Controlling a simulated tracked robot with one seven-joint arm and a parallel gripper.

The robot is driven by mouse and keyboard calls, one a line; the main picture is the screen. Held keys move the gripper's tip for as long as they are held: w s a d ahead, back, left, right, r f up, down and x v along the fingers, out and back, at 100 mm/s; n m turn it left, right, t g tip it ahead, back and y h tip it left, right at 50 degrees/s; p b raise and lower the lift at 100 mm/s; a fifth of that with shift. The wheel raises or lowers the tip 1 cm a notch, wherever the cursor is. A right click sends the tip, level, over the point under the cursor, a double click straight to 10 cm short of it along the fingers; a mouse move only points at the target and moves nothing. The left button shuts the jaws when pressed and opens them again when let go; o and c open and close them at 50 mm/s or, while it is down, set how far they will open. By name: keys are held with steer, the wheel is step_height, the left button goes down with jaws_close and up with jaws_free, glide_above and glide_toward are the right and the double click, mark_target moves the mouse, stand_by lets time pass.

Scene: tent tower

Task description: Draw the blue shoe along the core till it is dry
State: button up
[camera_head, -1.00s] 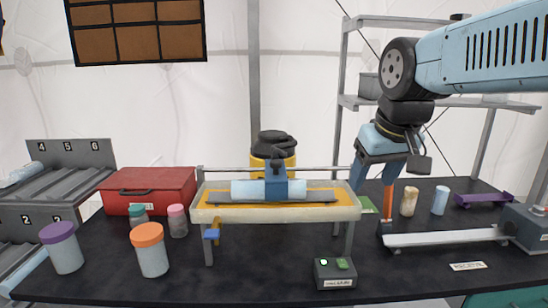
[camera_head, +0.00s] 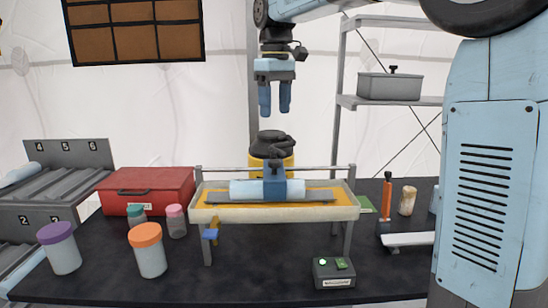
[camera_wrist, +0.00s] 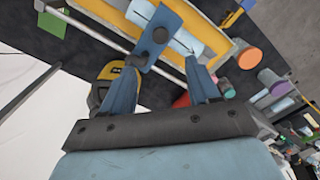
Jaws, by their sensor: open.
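The blue shoe (camera_head: 274,186) sits around the middle of the pale blue core (camera_head: 245,190), with a dark knob on its top. The core lies level in a cream tray (camera_head: 230,212) on legs. In the wrist view the shoe (camera_wrist: 152,38) and the core (camera_wrist: 185,42) show beyond my fingers. My gripper (camera_head: 275,112) is open and empty, pointing down, well above the shoe and apart from it. Its two fingers (camera_wrist: 163,90) also show in the wrist view. Whether the core is wet cannot be told.
A rail (camera_head: 220,168) runs along the tray's back, with a yellow and black container (camera_head: 271,150) behind. A red toolbox (camera_head: 147,190) and several lidded jars stand left. A small box with a green light (camera_head: 334,272) lies in front.

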mark_target(274, 161)
step_height(274, 161, down, 14)
steer(key=shift+w+a+r, duration=0.1)
stand_by(0.5)
jaws_close()
stand_by(0.6)
